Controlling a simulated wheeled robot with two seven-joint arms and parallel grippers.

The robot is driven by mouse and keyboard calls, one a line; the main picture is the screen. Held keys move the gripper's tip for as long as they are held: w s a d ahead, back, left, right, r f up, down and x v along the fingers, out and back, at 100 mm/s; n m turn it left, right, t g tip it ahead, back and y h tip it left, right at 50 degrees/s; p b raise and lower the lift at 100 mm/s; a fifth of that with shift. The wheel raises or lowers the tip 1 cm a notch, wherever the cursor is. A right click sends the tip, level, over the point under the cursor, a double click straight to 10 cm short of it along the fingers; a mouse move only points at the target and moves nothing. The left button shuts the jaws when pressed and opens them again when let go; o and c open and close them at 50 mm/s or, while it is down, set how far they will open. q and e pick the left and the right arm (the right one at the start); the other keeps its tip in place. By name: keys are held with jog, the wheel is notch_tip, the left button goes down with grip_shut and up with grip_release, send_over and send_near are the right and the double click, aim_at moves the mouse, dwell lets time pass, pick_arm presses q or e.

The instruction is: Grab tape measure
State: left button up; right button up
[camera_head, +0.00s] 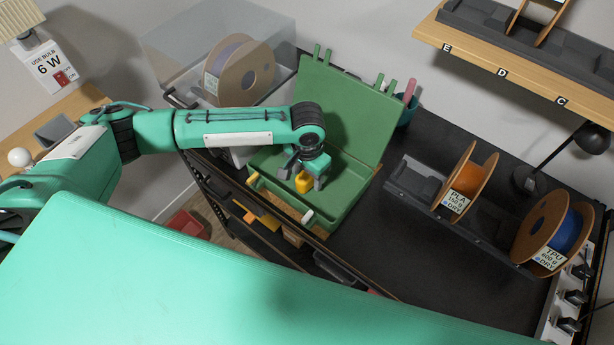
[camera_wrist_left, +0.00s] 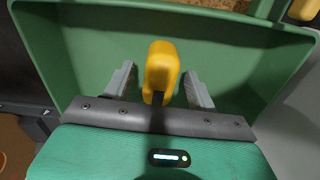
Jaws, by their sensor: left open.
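The yellow tape measure (camera_head: 303,182) is inside the open green toolbox (camera_head: 347,196), under my left gripper. In the left wrist view the tape measure (camera_wrist_left: 160,66) sits between the two grey fingers of my left gripper (camera_wrist_left: 160,85), with a visible gap on either side. In the head view my left gripper (camera_head: 305,178) reaches down into the toolbox and is open. The lower part of the tape measure is partly hidden by the gripper body in the wrist view. My right gripper is not in view.
The toolbox lid (camera_head: 345,105) stands raised behind the gripper. A clear bin with a spool (camera_head: 240,72) stands at the back left. A rack with an orange spool (camera_head: 466,180) and a blue spool (camera_head: 558,232) is on the right. The dark bench (camera_head: 375,245) is bare between them.

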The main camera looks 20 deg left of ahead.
pick_arm(q)
jog(key=c, duration=1.2)
jog(key=shift+o, duration=0.2)
